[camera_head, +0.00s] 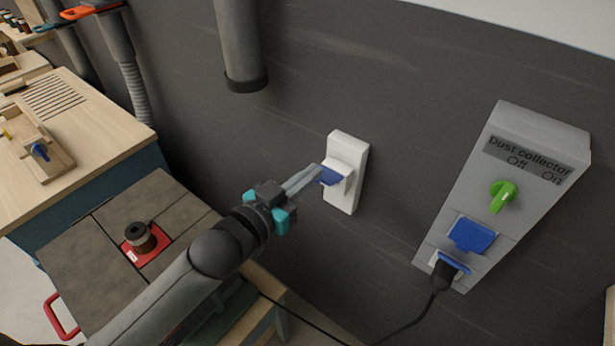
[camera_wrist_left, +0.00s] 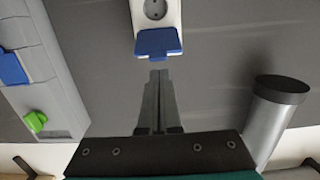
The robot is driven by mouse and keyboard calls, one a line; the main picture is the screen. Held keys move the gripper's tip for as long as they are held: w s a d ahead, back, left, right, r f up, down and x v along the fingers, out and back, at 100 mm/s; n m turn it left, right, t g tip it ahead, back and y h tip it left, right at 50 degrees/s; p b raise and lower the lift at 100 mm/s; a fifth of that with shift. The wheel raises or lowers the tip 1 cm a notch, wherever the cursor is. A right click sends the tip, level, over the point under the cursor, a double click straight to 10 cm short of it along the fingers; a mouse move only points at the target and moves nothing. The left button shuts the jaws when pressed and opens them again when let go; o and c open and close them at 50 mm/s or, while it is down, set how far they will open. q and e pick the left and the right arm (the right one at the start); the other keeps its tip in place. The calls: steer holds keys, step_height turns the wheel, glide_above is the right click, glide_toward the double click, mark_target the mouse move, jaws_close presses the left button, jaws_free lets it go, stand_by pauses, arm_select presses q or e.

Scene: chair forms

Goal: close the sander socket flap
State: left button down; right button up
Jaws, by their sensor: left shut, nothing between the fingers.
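The white wall socket (camera_head: 343,190) is on the dark wall, and its blue flap (camera_head: 331,177) stands open, sticking out from it. In the left wrist view, which looks turned upside down, the round socket face (camera_wrist_left: 156,9) is uncovered beside the blue flap (camera_wrist_left: 158,43). My left gripper (camera_head: 316,170) is shut and empty, with its fingertips close to the flap's outer edge. My right gripper is out of view.
A grey dust collector box (camera_head: 515,130) with a green knob (camera_head: 502,195), a blue flap (camera_head: 472,235) and a plugged-in black plug (camera_head: 445,270) is to the right. A grey pipe (camera_head: 239,45) hangs above left. A sander table (camera_head: 85,265) with a spindle (camera_head: 140,237) lies below left.

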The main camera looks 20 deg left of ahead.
arm_select(q)
steer(key=shift+f, duration=0.3)
steer(key=shift+s+f, duration=0.1)
